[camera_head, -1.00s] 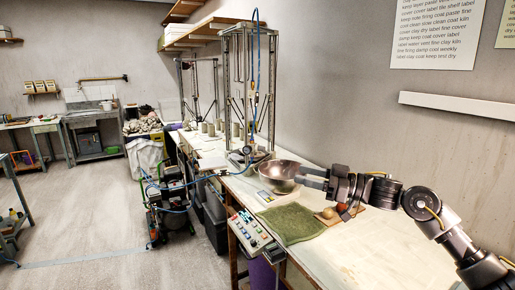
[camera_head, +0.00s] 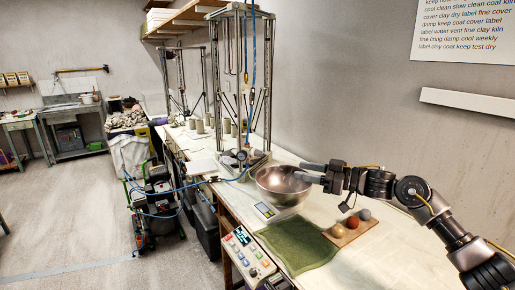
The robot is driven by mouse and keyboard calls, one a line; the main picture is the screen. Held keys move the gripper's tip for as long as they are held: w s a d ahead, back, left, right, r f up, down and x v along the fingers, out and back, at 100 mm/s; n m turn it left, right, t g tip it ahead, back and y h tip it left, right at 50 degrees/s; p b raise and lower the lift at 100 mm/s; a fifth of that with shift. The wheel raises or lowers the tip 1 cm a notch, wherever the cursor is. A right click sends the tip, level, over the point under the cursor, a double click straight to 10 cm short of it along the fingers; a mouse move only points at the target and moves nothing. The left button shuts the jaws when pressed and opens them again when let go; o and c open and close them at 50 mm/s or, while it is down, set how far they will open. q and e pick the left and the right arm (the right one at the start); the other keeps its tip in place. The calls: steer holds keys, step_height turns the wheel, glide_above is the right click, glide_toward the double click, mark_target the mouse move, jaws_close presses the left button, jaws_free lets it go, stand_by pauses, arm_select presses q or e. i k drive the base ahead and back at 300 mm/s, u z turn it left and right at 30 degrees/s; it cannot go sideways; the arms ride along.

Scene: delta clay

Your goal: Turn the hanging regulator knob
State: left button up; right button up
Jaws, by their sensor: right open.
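My right gripper (camera_head: 304,172) is open and empty, with its fingers pointing left over the right rim of the metal bowl (camera_head: 284,186). A round gauge-like part (camera_head: 241,156), perhaps the regulator, shows at the foot of the near metal frame, left of the gripper and apart from it. A blue hose (camera_head: 252,60) hangs down inside the frame, with a small fitting (camera_head: 246,89) partway along it. The knob itself is too small to make out. My left gripper is not in view.
The near metal frame (camera_head: 212,95) stands on the long table (camera_head: 352,262). A green towel (camera_head: 297,246), a board with several balls (camera_head: 340,238), a small scale (camera_head: 265,211) and a button panel (camera_head: 247,254) lie near the front edge. A compressor (camera_head: 158,196) stands on the floor.

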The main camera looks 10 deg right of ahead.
mark_target(256, 153)
steer(key=i, duration=0.9)
